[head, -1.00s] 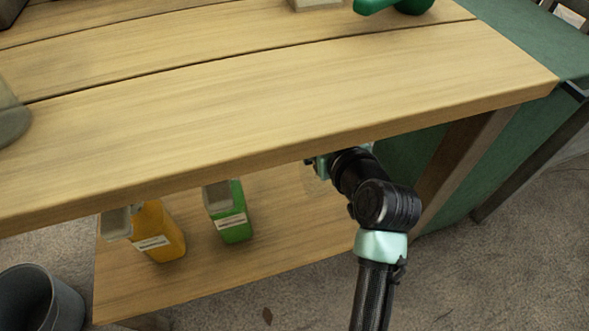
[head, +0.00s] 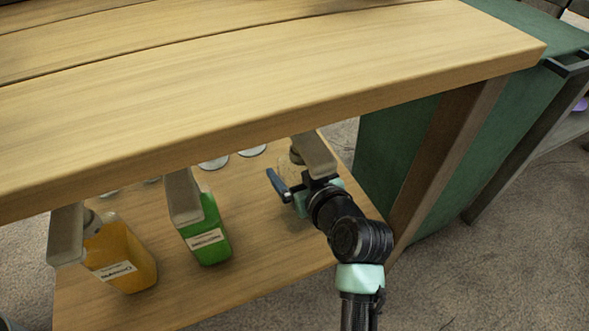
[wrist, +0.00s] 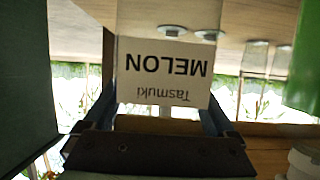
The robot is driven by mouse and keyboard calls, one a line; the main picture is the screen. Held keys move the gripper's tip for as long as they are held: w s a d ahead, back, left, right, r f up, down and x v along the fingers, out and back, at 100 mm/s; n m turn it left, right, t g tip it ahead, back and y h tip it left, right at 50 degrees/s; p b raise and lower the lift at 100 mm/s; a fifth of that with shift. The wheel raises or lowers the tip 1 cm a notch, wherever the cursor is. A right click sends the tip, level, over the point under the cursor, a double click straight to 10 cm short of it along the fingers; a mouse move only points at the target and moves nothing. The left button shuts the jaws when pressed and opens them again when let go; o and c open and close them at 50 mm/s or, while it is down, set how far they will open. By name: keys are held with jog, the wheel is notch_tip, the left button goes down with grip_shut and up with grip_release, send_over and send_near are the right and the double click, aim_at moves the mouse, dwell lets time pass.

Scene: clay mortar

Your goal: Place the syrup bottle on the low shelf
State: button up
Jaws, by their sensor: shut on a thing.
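My gripper (head: 300,194) is under the tabletop, over the right part of the low shelf (head: 262,250). In the wrist view its fingers (wrist: 165,112) are shut on the sides of the syrup bottle, a clear bottle (wrist: 165,82) whose white label reads "Tasmuki MELON" upside down. In the head view the bottle's grey pump top (head: 314,155) shows, but my gripper partly hides its body. The bottle looks upright. I cannot tell whether its base touches the shelf.
A green bottle (head: 208,235) and an orange bottle (head: 122,258), both with grey pump tops, stand on the shelf to the left. Round clear-looking items (head: 213,163) are farther back. The tabletop edge (head: 290,125) overhangs. Bare shelf lies between green bottle and gripper.

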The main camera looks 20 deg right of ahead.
jog(key=o, duration=1.3)
jog(key=shift+f, duration=0.1)
jog(key=shift+c, duration=0.2)
jog(key=p+v, duration=0.6)
jog(key=v, duration=0.6)
jog(key=shift+r, duration=0.2)
jog(key=shift+s, duration=0.1)
